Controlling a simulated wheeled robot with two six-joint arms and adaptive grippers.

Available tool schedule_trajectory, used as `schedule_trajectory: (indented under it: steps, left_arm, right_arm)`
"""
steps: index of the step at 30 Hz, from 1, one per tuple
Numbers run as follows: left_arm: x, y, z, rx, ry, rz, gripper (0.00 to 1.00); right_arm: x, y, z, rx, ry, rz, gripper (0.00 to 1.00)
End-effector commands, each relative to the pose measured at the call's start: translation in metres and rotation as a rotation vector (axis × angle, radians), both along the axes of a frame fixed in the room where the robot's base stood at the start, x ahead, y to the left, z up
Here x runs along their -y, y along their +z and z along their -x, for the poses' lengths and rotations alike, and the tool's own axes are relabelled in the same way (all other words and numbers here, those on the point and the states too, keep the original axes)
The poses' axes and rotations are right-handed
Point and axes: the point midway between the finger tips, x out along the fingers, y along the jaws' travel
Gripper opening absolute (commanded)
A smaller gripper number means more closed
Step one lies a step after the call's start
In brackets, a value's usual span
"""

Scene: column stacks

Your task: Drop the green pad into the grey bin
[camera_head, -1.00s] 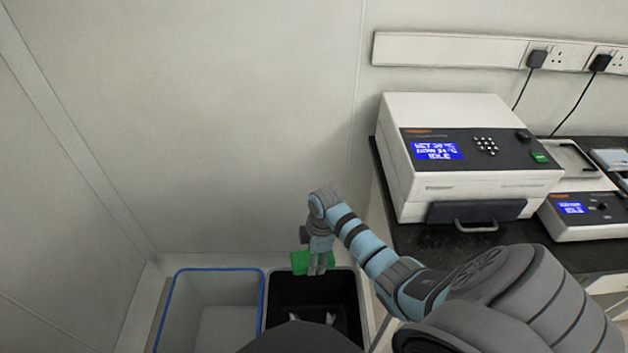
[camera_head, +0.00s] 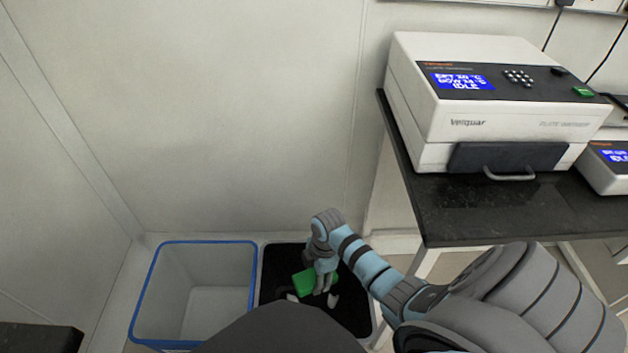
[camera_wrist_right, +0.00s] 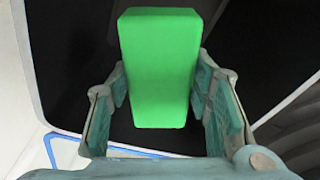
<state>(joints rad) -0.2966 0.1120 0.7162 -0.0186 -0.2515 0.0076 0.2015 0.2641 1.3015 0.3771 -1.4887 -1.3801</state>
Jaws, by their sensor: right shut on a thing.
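The green pad (camera_head: 303,283) is a bright green block held in my right gripper (camera_head: 322,287). In the right wrist view the pad (camera_wrist_right: 158,70) sits between the two fingers of the gripper (camera_wrist_right: 160,85), which are shut on its sides. The pad is over the right-hand bin (camera_head: 346,317), which has a black inside and a pale rim. In the head view, I cannot tell how far above the bin floor it hangs. The other bin (camera_head: 148,290), light grey with a blue rim, stands just left of it. My left gripper is not in view.
Small pale things (camera_head: 333,300) show inside the black-lined bin. A black bench (camera_head: 480,218) with a white instrument (camera_head: 480,110) stands to the right. A dark surface (camera_head: 38,338) shows at the bottom left. Walls close in behind and left of the bins.

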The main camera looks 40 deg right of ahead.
Motion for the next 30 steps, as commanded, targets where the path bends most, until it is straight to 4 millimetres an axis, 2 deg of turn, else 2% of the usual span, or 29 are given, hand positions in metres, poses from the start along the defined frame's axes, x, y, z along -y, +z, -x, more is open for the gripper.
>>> schedule_trajectory:
  steps: [3, 4, 8, 17, 20, 23, 30]
  left_arm:
    - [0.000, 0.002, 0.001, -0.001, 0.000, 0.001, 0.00]
    - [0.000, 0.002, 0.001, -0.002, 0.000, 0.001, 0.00]
    - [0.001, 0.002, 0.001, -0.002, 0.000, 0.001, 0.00]
    - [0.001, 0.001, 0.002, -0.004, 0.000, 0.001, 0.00]
    - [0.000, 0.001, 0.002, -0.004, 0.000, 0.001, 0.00]
    - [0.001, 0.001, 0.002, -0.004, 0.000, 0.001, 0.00]
    - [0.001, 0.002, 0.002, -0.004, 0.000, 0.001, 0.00]
  right_arm:
    - [0.000, 0.002, 0.000, 0.000, 0.000, 0.000, 0.16]
    - [0.000, 0.002, 0.000, 0.000, 0.000, 0.000, 0.47]
    - [0.000, 0.002, 0.000, 0.000, 0.000, 0.000, 0.68]
    - [0.000, 0.003, 0.000, 0.000, 0.000, 0.000, 0.69]
    - [0.001, 0.010, -0.001, 0.002, 0.000, 0.001, 0.69]
    - [0.004, 0.030, -0.001, 0.005, 0.000, 0.002, 0.69]
    - [0.012, 0.096, 0.001, 0.004, 0.002, 0.004, 0.69]
